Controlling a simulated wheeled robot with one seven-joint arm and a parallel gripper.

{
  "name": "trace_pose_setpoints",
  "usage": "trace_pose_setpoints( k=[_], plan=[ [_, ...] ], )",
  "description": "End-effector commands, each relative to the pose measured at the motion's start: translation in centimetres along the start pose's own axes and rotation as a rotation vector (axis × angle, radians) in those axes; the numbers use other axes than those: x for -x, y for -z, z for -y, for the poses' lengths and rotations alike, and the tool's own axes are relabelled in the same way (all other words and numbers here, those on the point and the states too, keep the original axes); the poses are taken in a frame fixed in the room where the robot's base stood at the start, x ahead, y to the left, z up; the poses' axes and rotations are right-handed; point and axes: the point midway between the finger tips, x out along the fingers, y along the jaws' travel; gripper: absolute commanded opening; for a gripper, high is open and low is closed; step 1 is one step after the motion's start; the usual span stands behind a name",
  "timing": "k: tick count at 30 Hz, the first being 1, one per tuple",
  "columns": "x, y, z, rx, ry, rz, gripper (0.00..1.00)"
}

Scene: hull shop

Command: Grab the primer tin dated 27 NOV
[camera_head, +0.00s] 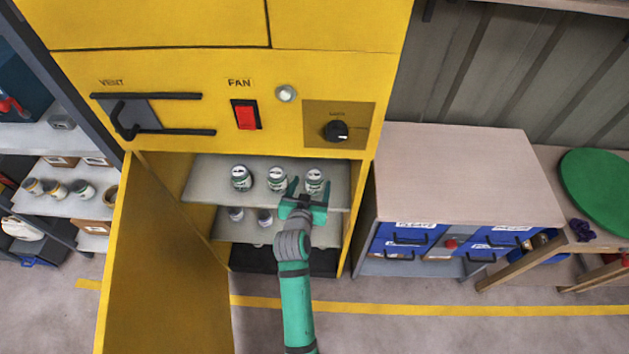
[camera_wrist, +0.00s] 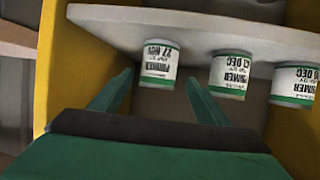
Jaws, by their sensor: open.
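Three white primer tins with green bands stand in a row on the upper shelf (camera_head: 215,175) of the open yellow cabinet. The right one, the 27 NOV tin (camera_head: 314,176), shows its date in the upside-down wrist view (camera_wrist: 159,62), where it is leftmost. The middle tin (camera_head: 277,178) and left tin (camera_head: 241,178) carry DEC dates in the wrist view, their day numbers hard to read. My gripper (camera_head: 308,189) is open and empty in front of the 27 NOV tin. In the wrist view that tin appears between and beyond the fingertips (camera_wrist: 160,79).
The cabinet's yellow side wall (camera_wrist: 60,45) is close beside the 27 NOV tin. More tins (camera_head: 265,217) stand on the lower shelf. The cabinet door (camera_head: 160,270) hangs open at left. A wooden-topped drawer unit (camera_head: 455,170) stands at right.

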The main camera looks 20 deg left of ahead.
Motion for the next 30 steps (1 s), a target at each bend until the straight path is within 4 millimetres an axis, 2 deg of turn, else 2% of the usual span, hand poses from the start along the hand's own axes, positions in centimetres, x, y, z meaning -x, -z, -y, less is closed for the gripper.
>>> trace_pose_setpoints(
  k=[3,13,21,30],
  plan=[
    [-1.8,0.0,0.0,0.000,0.001,0.000,0.69],
    [-4.3,0.0,-0.1,0.000,0.001,-0.001,0.69],
    [-7.9,-0.1,-0.3,0.000,0.001,-0.001,0.69],
    [-8.6,-0.2,-0.3,0.000,0.001,-0.001,0.69]
  ],
)
